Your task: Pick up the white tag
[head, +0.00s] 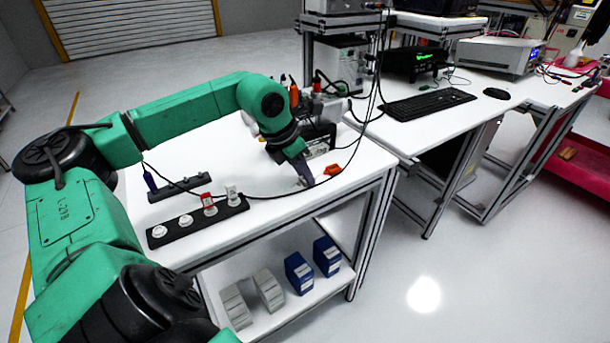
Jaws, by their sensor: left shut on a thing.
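My left gripper (304,175) reaches down to the white tabletop near its right end. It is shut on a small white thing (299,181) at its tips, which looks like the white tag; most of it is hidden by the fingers. An orange-red piece (333,170) lies on the table just right of the gripper, apart from it. A black strip (175,237) at the table's front holds round white pieces (185,219), a red upright piece (209,204) and a white upright piece (232,196). My right gripper is not in view.
A second black strip (180,188) lies behind the first. A dark box (319,140) and bottles stand behind the gripper. A thin black cable crosses the tabletop. Blue boxes (299,273) and grey boxes (268,290) stand on the lower shelf. A desk with a keyboard (428,104) is right.

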